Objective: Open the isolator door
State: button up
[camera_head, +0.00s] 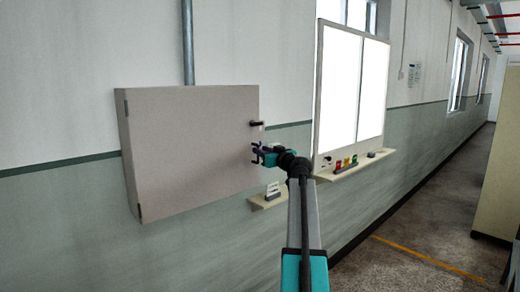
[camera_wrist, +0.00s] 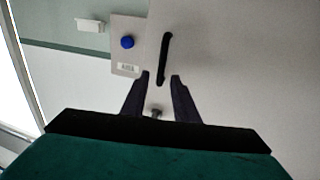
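The isolator is a grey wall cabinet with a wide flat door (camera_head: 190,150), hinged at its left edge. The door looks shut or nearly so; a small gap cannot be ruled out. Its black handle (camera_head: 257,124) sits near the right edge. In the wrist view the handle (camera_wrist: 164,58) is a dark upright bar just beyond my fingertips. My gripper (camera_head: 256,153) is just below the handle, in front of the door's right edge. In the wrist view my gripper (camera_wrist: 161,76) is open, with nothing held. A small metal knob (camera_wrist: 157,112) shows between the fingers.
A grey panel with a blue button (camera_wrist: 127,42) and a label (camera_wrist: 127,67) lies beside the door edge. A small shelf (camera_head: 268,201) is below right. The wall left of the cabinet is clear.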

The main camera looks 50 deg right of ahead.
jog(key=shift+x, duration=0.95)
grip_shut()
